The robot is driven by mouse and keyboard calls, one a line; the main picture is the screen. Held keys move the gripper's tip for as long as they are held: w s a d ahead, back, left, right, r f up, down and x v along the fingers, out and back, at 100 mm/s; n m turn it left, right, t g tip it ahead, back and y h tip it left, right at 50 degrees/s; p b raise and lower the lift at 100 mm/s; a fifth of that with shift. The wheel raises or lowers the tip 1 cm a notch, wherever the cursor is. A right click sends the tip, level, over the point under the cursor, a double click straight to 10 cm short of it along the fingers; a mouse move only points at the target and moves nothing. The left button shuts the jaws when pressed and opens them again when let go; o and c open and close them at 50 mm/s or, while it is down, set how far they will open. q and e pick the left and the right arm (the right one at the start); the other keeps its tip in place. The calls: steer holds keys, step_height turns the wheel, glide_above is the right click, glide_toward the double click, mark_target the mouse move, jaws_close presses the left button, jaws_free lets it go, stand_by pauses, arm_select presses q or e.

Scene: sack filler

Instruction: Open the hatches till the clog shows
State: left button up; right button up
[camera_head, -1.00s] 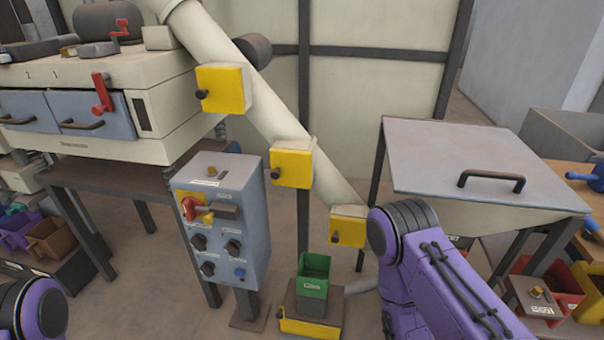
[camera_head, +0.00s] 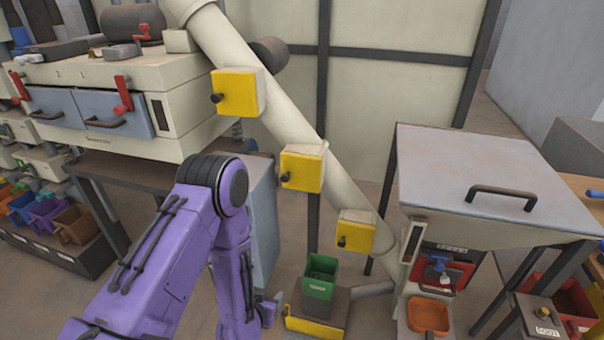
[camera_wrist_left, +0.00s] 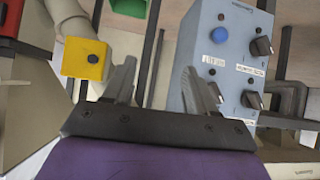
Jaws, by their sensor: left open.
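Three yellow hatches with dark knobs sit along a slanted cream pipe (camera_head: 266,92): the upper hatch (camera_head: 241,93), the middle hatch (camera_head: 302,170) and the lower hatch (camera_head: 355,233). All three look closed, and no clog shows. My left arm reaches down in front of the control box (camera_head: 264,220), which it largely hides. My left gripper (camera_wrist_left: 160,88) is open and empty in the left wrist view. One yellow hatch (camera_wrist_left: 87,58) shows beyond its left finger, apart from it. The control box (camera_wrist_left: 225,50) shows behind the right finger. My right gripper is out of view.
A green bin (camera_head: 320,276) stands on a low stand below the pipe. A lidded hopper table (camera_head: 440,160) with a handle is at right, with an orange tray (camera_head: 428,315) below. A cream machine (camera_head: 180,125) with blue drawers stands at left.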

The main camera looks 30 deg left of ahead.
arm_select(q)
steer(key=w+a+r+m+t+p, duration=0.1)
steer(key=w+a+r+t, duration=0.2)
steer(key=w+r, duration=0.55)
steer(key=m+t+y+p, duration=0.1)
steer(key=m+t+y, duration=0.1)
steer(key=t, duration=0.2)
glide_toward(284, 179)
steer(key=p+x, duration=0.1)
steer(key=x, duration=0.7)
steer(key=shift+w+r+p, duration=0.1)
steer(key=shift+w+p, duration=0.05)
steer(key=shift+p, duration=0.15)
steer(key=shift+w+a, duration=0.15)
steer(key=shift+w, duration=0.4)
jaws_close()
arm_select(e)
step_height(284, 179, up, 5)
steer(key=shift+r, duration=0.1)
